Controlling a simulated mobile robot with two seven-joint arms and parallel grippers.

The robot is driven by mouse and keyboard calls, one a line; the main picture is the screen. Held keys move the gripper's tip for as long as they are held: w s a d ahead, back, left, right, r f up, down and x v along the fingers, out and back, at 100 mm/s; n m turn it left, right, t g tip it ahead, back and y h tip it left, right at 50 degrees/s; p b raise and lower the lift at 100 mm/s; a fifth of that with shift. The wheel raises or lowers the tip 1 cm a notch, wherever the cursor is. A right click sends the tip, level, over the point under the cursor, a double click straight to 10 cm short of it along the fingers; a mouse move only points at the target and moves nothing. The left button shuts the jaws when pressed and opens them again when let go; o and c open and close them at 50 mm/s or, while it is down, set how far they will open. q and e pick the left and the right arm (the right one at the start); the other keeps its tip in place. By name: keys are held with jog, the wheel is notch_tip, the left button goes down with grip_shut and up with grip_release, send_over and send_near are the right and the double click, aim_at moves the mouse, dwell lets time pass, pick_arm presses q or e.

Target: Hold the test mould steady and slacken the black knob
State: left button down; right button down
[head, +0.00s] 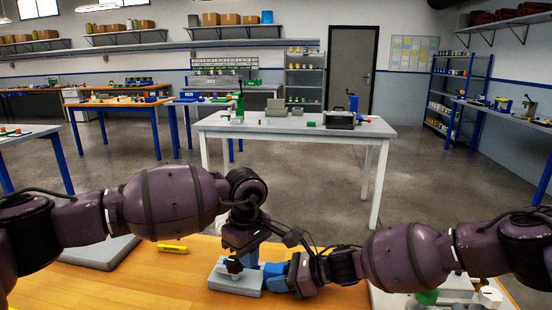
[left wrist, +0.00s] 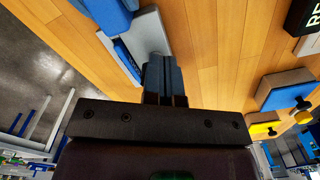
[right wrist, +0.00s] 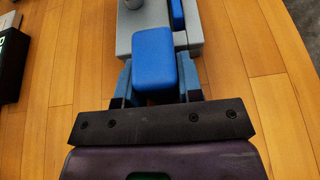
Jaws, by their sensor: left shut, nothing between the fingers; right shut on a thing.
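A grey block (head: 222,279) with blue parts lies on the wooden bench in front of me; I take it for the test mould. My right gripper (right wrist: 158,75) is shut on its blue end block (right wrist: 153,48), at the right end of the grey body (right wrist: 195,35). My left gripper (left wrist: 163,70) is shut and empty, pointing down at the grey body from above; contact is unclear. In the left wrist view, a black knob (left wrist: 302,103) shows beside a separate blue block (left wrist: 283,88), and another beside a yellow block (left wrist: 262,128).
A yellow tube (head: 172,249) and a grey slab (head: 97,254) lie to the left on the wooden bench (head: 190,282). Pale and green items (head: 428,297) sit at the right, under my right arm. A white table (head: 280,127) stands beyond a floor gap.

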pick_arm(q)
jog(key=shift+a+r, duration=0.2)
jog(key=shift+r, duration=1.5)
pick_arm(e)
jog(key=shift+s+d+f, duration=0.1)
jog(key=shift+d+f, duration=0.15)
jog(key=shift+f, duration=0.25)
jog(key=c, duration=0.8)
grip_release()
jog(key=shift+o, duration=0.6)
jog(key=shift+r, duration=0.1)
pick_arm(q)
jog(key=shift+w, duration=0.1)
pick_arm(e)
jog(key=shift+d, duration=0.1)
